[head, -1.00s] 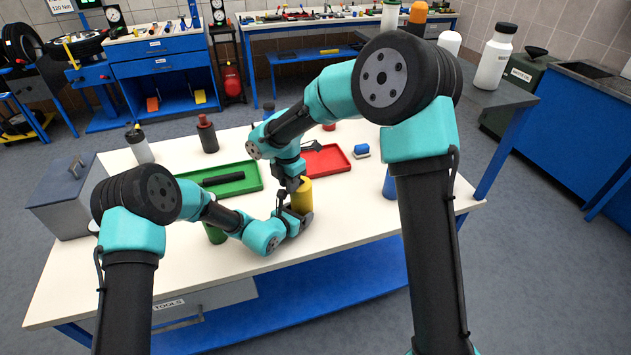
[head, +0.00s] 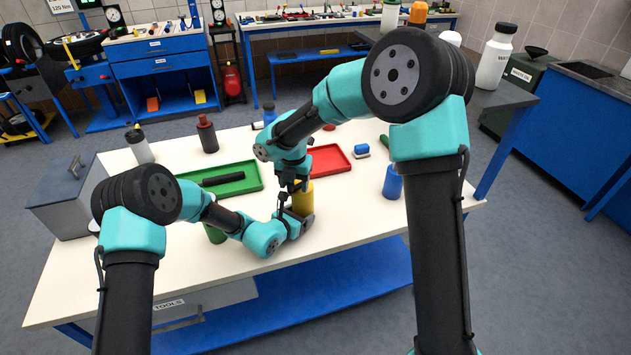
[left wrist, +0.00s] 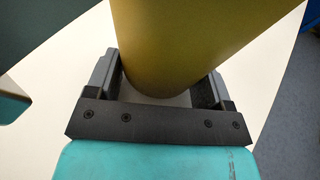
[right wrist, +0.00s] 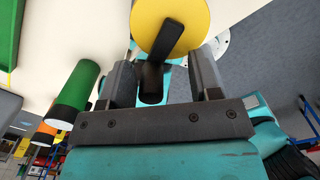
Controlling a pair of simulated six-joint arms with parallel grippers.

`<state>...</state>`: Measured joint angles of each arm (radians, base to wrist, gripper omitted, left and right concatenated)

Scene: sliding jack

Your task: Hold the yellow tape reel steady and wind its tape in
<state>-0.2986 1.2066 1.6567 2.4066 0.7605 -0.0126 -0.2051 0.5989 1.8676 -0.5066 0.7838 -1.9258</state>
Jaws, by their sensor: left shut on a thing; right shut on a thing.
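The yellow tape reel (head: 305,197) stands upright on the white workbench, partly hidden by my grippers. My left gripper (head: 300,220) is low at its base, shut on its sides; the left wrist view shows the yellow body (left wrist: 195,45) between the jaws (left wrist: 165,88). My right gripper (head: 294,187) is above the reel. In the right wrist view, a black crank arm (right wrist: 172,38) crosses the reel's yellow top (right wrist: 152,22) and ends in a black handle (right wrist: 151,82). My right gripper (right wrist: 162,75) is shut on that handle. Any tape is hidden from view.
A green tray (head: 240,183) with a black bar and a red tray (head: 327,160) lie behind the arms. A green cylinder (head: 214,234) stands left of the reel, partly behind my left arm. A blue cylinder (head: 392,183) stands to the right. The bench front is clear.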

